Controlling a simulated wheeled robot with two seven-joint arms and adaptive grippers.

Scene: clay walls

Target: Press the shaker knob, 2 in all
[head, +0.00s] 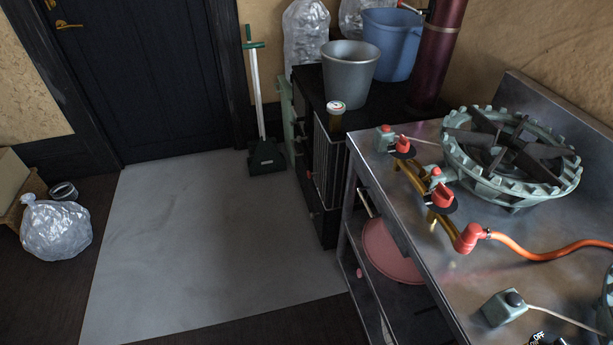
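Neither of my grippers is in the head view. A dark, boxy stove-like unit (329,222) stands at the back, left of the steel counter, with a ribbed front panel (325,165). Small fittings show along its dark left edge, but they are too small and dark to tell which is the shaker knob. A small yellowish item with a round white, red and green top (336,107) is at the unit's front corner.
The steel counter (390,170) at right carries a big green burner (510,150), red-handled valves (442,198) and an orange hose (540,248). A grey bucket (350,75) and blue bucket (392,50) stand behind. Grey floor (200,250) at left is clear.

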